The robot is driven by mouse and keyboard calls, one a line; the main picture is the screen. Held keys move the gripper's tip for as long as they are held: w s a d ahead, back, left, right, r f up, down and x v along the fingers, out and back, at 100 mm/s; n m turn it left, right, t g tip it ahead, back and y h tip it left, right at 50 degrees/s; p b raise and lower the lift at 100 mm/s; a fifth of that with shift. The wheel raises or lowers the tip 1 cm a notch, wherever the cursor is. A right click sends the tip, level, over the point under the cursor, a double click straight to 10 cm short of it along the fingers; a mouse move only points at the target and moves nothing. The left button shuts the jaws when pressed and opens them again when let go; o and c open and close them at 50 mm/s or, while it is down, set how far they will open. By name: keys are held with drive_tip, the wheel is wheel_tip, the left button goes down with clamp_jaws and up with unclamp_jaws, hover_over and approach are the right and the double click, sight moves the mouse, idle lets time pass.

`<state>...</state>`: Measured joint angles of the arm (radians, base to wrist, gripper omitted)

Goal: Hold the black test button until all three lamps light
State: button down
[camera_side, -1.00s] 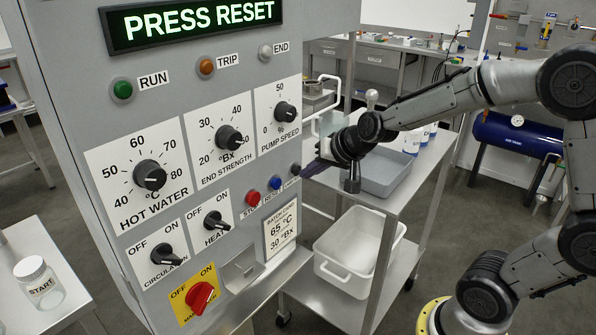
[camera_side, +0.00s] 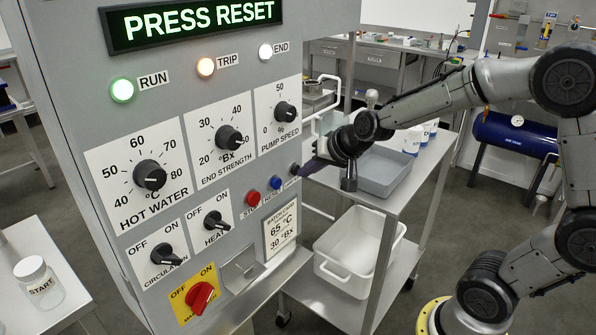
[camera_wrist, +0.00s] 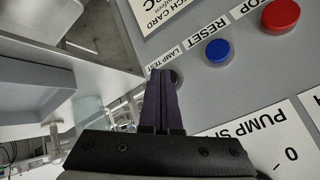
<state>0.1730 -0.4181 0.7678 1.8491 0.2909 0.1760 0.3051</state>
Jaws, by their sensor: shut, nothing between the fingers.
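The RUN lamp (camera_side: 122,90), TRIP lamp (camera_side: 206,66) and END lamp (camera_side: 265,51) all glow on the grey panel: green, orange-white and white. The black test button (camera_side: 295,169) is at the panel's right edge, right of the blue RESET button (camera_side: 277,182). In the wrist view the black button (camera_wrist: 177,78) is partly hidden behind the fingertips, beside its LAMP TEST label. My gripper (camera_side: 303,171) is shut and empty, its dark fingertips at the black button and seemingly touching it. It also shows in the wrist view (camera_wrist: 162,75).
The red STOP button (camera_side: 253,198) sits left of RESET. The display (camera_side: 198,20) reads PRESS RESET. Several knobs and switches cover the panel. A steel trolley (camera_side: 408,207) with a grey tray (camera_side: 384,172) and a white bin (camera_side: 345,262) stands below and behind my gripper.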

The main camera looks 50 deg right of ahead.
drive_tip(key=shift+s, duration=0.1)
idle(0.4)
drive_tip(key=shift+s, duration=0.7)
drive_tip(key=shift+s, duration=2.5)
